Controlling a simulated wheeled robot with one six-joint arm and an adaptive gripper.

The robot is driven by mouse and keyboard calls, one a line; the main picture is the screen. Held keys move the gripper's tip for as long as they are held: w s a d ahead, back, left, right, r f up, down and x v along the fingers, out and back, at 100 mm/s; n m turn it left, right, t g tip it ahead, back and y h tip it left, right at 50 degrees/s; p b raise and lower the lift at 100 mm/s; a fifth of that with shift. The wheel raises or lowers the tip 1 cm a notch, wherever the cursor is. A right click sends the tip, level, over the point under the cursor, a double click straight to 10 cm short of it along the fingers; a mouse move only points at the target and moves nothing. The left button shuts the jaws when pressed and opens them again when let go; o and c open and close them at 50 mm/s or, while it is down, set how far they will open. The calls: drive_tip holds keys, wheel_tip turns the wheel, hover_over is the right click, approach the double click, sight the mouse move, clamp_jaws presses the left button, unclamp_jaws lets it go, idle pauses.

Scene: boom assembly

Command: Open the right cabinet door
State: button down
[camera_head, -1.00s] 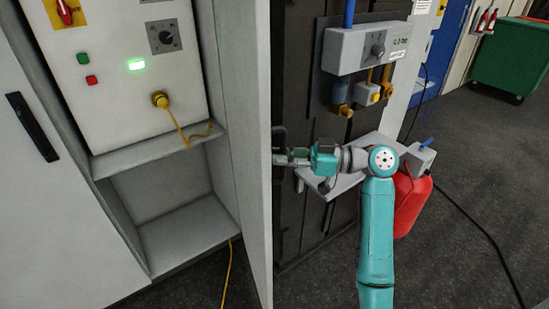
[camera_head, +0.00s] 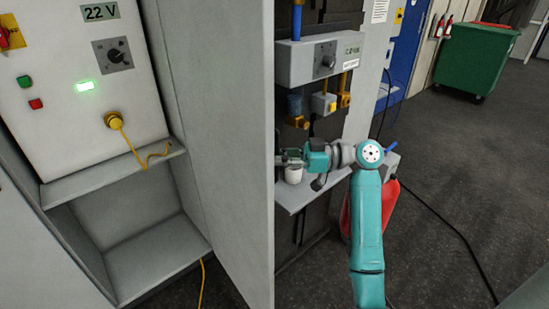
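The right cabinet door (camera_head: 225,130) stands open, its grey inner face towards me and its free edge near the middle of the view. My gripper (camera_head: 284,158) is at the outer side of this door, right beside its free edge. The door handle cannot be made out now; the door edge and the gripper hide that spot. The fingertips are small and partly hidden, so I cannot tell whether they are closed on the handle. My teal arm reaches up to it from the lower right.
The open cabinet (camera_head: 60,120) holds a panel with a green light, a yellow plug and a cable. Behind my gripper are a wall-mounted grey unit (camera_head: 320,60) and a shelf (camera_head: 300,196) with a white cup (camera_head: 293,174). A red canister (camera_head: 346,215) stands close behind my arm. The floor at right is mostly clear.

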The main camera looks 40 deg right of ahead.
drive_tip(key=c, duration=1.1)
unclamp_jaws()
drive_tip(key=shift+s, duration=0.15)
drive_tip(key=shift+c, duration=0.2)
drive_tip(key=shift+d, duration=0.1)
drive_tip(key=v, duration=1.1)
drive_tip(key=shift+s+d, duration=0.3)
